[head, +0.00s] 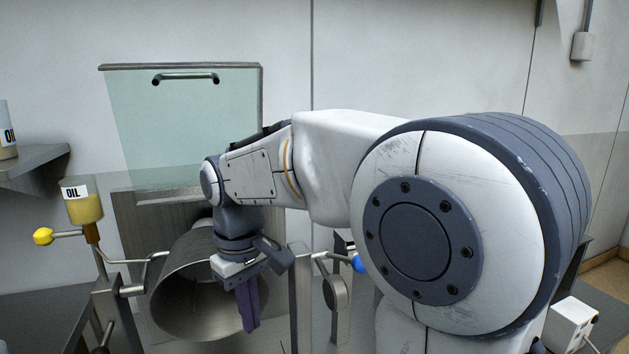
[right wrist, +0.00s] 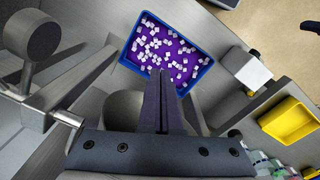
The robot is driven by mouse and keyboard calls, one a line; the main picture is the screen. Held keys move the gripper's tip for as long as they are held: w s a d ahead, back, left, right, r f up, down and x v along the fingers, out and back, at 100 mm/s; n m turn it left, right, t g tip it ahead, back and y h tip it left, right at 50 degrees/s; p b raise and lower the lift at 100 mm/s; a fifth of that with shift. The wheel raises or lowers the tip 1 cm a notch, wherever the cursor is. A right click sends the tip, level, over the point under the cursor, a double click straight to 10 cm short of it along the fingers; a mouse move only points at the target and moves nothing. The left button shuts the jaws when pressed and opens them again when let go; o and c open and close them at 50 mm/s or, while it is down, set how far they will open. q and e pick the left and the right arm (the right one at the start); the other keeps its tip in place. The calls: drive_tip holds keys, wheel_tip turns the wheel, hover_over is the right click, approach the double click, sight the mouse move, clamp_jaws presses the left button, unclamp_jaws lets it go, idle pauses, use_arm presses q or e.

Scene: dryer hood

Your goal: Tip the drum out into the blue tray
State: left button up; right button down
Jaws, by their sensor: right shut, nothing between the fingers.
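The metal drum (head: 180,285) lies in its frame at the lower left of the head view, its open mouth toward me. No contents show in the visible part of its inside. My right gripper (head: 250,325) points down in front of the drum's mouth, covering its right side. Its fingers (right wrist: 163,85) are together and empty. The blue tray (right wrist: 204,76) lies beyond the fingertips in the right wrist view, with many white pieces scattered on its purple floor. In the head view the tray is hidden. My left gripper is not in view.
A yellow knob (head: 43,236) and an oil cup (head: 83,203) stand left of the drum. A blue knob (head: 358,263) on a lever is right of it. A glass panel (head: 190,125) with a handle stands behind. A yellow bin (right wrist: 288,121) is at the right.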

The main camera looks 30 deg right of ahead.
drive_tip(key=w+d+r+m+g+p, duration=0.15)
drive_tip(key=d+r+m+p, duration=0.25)
drive_tip(key=d+r+p, duration=1.15)
use_arm(q)
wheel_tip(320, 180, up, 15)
drive_tip(key=b, duration=0.3)
use_arm(e)
drive_tip(key=s+d+f, duration=0.3)
drive_tip(key=f, duration=0.3)
drive_tip(key=shift+d+f+h, duration=0.3)
drive_tip(key=shift+f+h, duration=0.1)
use_arm(q)
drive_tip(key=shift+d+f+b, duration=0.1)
drive_tip(key=shift+b, duration=0.25)
use_arm(e)
drive_tip(key=shift+s+f+t, duration=0.1)
drive_tip(key=shift+t, duration=0.15)
